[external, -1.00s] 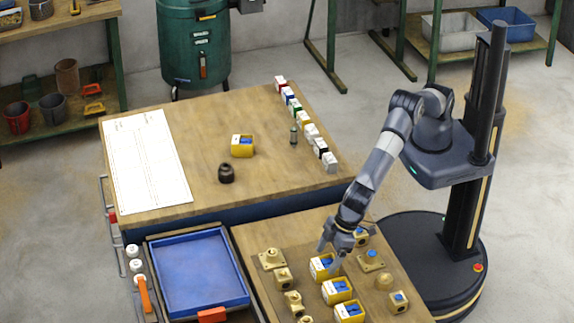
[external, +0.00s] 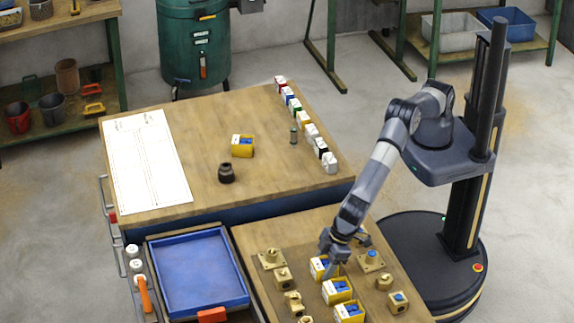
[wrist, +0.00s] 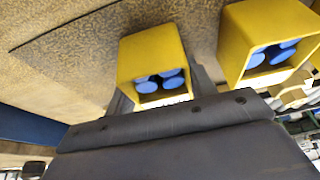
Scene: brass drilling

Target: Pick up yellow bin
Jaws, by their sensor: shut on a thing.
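Several yellow bins with blue pieces inside stand in a row on the front table. My gripper (external: 332,262) is at the farthest bin of that row (external: 318,268), shut on it. In the wrist view this yellow bin (wrist: 150,52) shows ahead of the gripper body, with blue round ends inside, and the fingers are mostly hidden. A second bin (external: 336,291) stands just in front of it and also shows at the right of the wrist view (wrist: 262,30). A third bin (external: 349,312) is nearest the camera. Another yellow bin (external: 243,147) stands on the rear table.
Brass fittings (external: 271,258) stand left of the row and more (external: 371,260) stand to the right. A blue tray (external: 200,270) lies at the left. Several small boxes (external: 312,133) line the rear table's right edge.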

